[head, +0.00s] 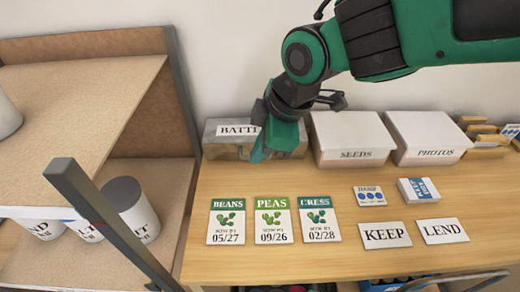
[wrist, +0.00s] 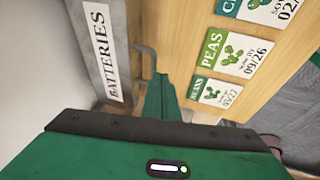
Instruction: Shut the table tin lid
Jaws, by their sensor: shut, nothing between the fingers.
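The grey metal tin (head: 222,150) labelled BATTERIES stands at the back left of the wooden table, against the wall. My green gripper (head: 258,156) is in front of it and hides its middle and part of the label. The tin also shows in the wrist view (wrist: 88,20), with its label along one face. My gripper's fingers (wrist: 160,82) are shut together and empty, pointing down beside the tin. I cannot tell whether they touch it. A thin grey bar like a handle (wrist: 148,52) shows near the fingertips. How far the lid is open cannot be made out.
White boxes labelled SEEDS (head: 352,135) and PHOTOS (head: 428,132) stand right of the tin. A shelf unit (head: 110,160) with a dark post stands close on the left.

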